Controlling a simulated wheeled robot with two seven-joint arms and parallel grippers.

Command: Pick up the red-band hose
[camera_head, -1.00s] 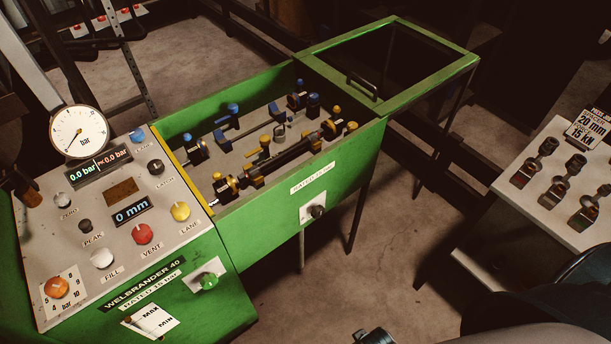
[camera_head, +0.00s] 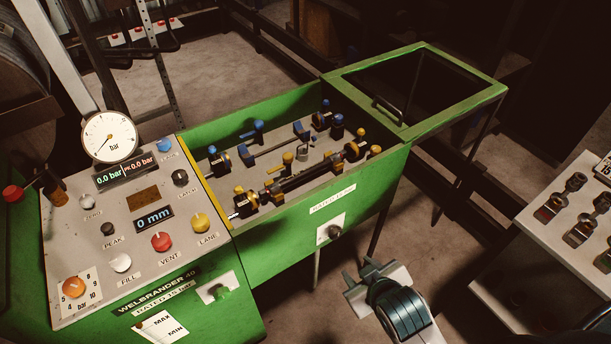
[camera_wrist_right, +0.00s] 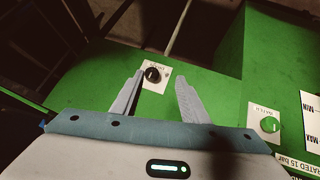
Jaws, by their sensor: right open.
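A dark hose (camera_head: 305,178) with brass-coloured end fittings lies in the front lane of the green test trough (camera_head: 370,190). I cannot make out a red band on it, and no other hose clearly shows one. My right gripper (camera_head: 362,275) is in front of the trough's outer front wall, low and to the right of the knob there, and apart from the hose. In the right wrist view the gripper (camera_wrist_right: 160,85) is open and empty, with its fingers towards the green wall and its black knob (camera_wrist_right: 153,74). My left gripper is not in view.
The control panel (camera_head: 75,235) with gauge (camera_head: 109,136) and coloured buttons is on the left. A pale table (camera_head: 515,275) with several metal fittings is at the right. Bare floor lies between.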

